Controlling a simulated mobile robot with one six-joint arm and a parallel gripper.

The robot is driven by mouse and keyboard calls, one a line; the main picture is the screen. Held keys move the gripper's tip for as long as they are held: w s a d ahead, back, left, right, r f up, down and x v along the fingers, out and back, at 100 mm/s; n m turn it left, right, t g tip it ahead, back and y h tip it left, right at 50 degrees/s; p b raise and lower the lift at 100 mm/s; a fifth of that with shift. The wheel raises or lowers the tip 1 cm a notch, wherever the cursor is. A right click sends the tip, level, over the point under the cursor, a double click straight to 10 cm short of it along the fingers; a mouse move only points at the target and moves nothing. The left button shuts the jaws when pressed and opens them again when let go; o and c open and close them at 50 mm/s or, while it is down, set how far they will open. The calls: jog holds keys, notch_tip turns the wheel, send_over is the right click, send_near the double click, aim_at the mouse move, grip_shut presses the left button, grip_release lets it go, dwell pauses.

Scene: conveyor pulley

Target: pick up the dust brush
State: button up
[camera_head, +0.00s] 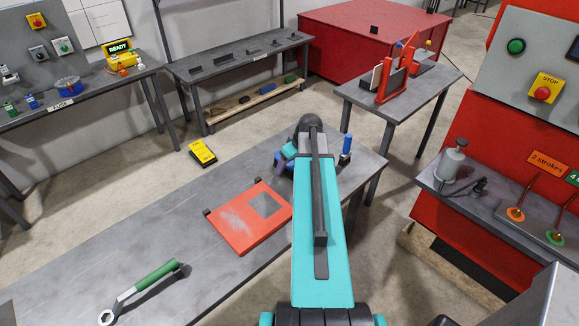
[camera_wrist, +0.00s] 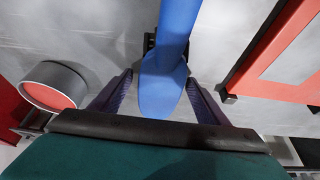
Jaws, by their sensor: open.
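The dust brush shows in the wrist view as a smooth blue handle (camera_wrist: 170,55) with a rounded end, reaching down from the top edge. My gripper (camera_wrist: 158,85) is open, with one dark purple finger on each side of the handle. I see a gap between the handle and each finger. The brush's bristles are not in view. In the head view, my teal arm covers most of the gripper over the far end of the grey bench (camera_head: 175,222). A blue upright piece (camera_head: 347,143) shows just right of the arm; I cannot tell whether it is the brush handle.
An orange-red panel with a square opening (camera_head: 236,228) lies left of my arm; it also shows at the right of the wrist view (camera_wrist: 285,50). A round grey-rimmed piece (camera_wrist: 50,84) is at the left there. A green-handled wrench (camera_head: 140,290) lies on the near bench.

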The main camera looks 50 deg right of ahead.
jog(key=c, duration=1.3)
jog(key=shift+r, duration=0.15)
jog(key=shift+r+b, duration=1.65)
jog(key=shift+r, duration=3.2)
